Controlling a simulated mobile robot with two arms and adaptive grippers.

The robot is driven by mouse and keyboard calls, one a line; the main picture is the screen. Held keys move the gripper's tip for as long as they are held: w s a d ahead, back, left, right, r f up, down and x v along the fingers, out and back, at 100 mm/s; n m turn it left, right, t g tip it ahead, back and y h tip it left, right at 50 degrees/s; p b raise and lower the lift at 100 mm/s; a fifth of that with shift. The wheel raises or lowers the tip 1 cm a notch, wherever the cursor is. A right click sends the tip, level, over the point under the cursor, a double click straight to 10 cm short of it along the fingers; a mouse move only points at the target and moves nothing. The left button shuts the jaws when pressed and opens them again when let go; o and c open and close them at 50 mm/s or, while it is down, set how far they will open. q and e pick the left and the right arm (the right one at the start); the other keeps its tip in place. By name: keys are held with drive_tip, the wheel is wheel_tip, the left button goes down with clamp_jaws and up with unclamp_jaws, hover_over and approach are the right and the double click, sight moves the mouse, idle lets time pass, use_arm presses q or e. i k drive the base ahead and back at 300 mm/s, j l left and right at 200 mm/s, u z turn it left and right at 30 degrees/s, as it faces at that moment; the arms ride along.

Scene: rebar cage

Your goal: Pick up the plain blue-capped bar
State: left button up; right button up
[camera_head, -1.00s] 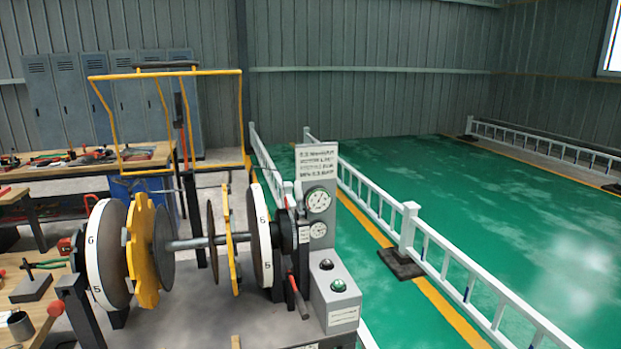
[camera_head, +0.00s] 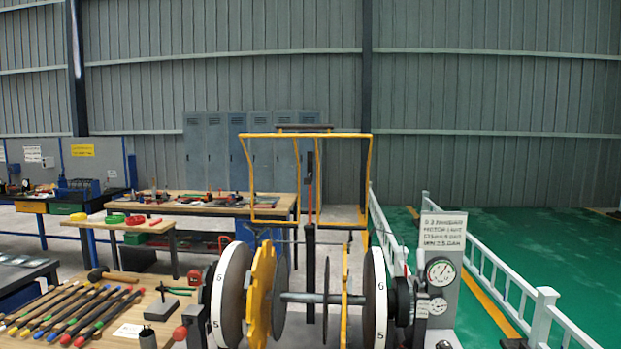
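Several dark bars with coloured caps (camera_head: 75,312) lie side by side on a wooden bench top at the lower left of the head view. Their caps show red, yellow, green and blue tones at the near ends. The bars are small and close together, so I cannot tell which one is the plain blue-capped bar. Neither of my grippers is in view.
A machine with numbered white discs (camera_head: 233,296) and a yellow toothed wheel (camera_head: 260,297) stands at the centre front. A gauge panel (camera_head: 440,270) is at its right. White railings (camera_head: 490,283) border the green floor.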

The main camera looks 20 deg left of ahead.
sight(38, 335)
drive_tip(key=u, duration=0.45)
drive_tip(key=i+j+u, duration=0.25)
drive_tip(key=u, duration=0.15)
drive_tip(key=i+j+u, duration=0.45)
drive_tip(key=u, duration=0.3)
drive_tip(key=i+u, duration=0.45)
drive_tip(key=i, duration=0.85)
drive_tip(key=z, duration=2.05)
drive_tip(key=u, duration=2.05)
